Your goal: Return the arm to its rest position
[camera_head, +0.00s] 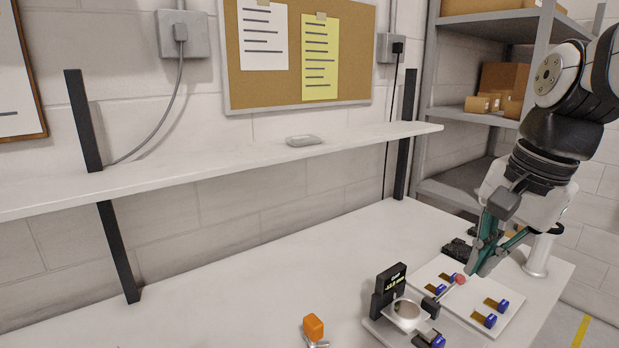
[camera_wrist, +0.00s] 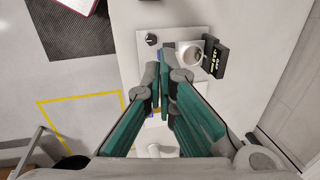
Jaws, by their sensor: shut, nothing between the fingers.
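My gripper (camera_head: 474,268) is at the end of my arm, at the right of the head view, pointing down over the fixture plates on the white table. In the wrist view its fingertips (camera_wrist: 160,76) are together and nothing shows between them. The mirror fixture, with a round mirror (camera_head: 406,312) and a black display (camera_head: 391,285), stands left of the gripper. A red-tipped lever (camera_head: 459,280) is close beside the fingertips in the head view; I cannot tell whether they touch. The mirror mount also shows in the wrist view (camera_wrist: 188,54), just beyond the fingertips.
A white plate (camera_head: 508,322) with several blue-ended pieces lies under my gripper. An orange-topped item (camera_head: 313,327) stands at the front. A white post (camera_head: 538,256) stands to the right. A wall shelf (camera_head: 230,165) and metal rack (camera_head: 455,186) are behind. The table's left side is clear.

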